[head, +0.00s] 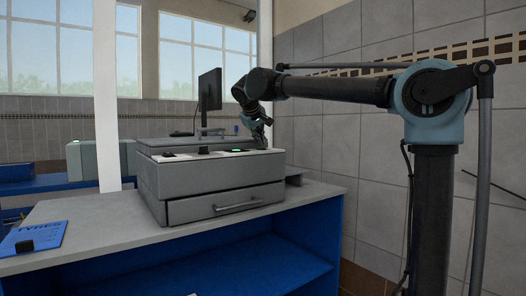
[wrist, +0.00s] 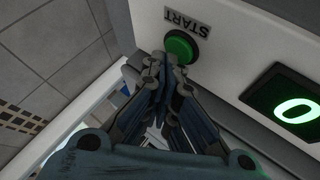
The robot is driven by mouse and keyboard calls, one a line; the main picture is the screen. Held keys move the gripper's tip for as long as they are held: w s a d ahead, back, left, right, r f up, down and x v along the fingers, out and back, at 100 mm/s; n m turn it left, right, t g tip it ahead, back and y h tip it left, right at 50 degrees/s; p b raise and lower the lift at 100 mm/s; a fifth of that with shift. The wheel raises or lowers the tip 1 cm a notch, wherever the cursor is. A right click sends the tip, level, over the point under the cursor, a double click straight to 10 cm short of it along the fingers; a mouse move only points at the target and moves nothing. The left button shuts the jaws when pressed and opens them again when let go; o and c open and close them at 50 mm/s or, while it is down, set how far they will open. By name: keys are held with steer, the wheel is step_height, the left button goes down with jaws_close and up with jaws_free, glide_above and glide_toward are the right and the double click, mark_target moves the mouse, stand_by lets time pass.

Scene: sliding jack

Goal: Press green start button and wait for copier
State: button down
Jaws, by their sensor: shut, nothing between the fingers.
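The grey copier (head: 212,180) stands on a grey and blue counter, with a drawer and handle at its front. In the wrist view its round green start button (wrist: 181,46) sits in a dark ring below a START label (wrist: 188,21), which reads upside down. A black display (wrist: 284,101) with a glowing green 0 is to the right of the button. My gripper (wrist: 167,62) is shut and empty, its fingertips at the lower edge of the button; I cannot tell whether they touch it. In the head view my gripper (head: 263,140) is over the copier's right end.
A tiled wall (head: 350,140) is close on the right.

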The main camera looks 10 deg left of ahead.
steer(key=shift+f, duration=0.45)
stand_by(0.6)
steer(key=shift+r, duration=0.9)
steer(key=shift+r, duration=2.5)
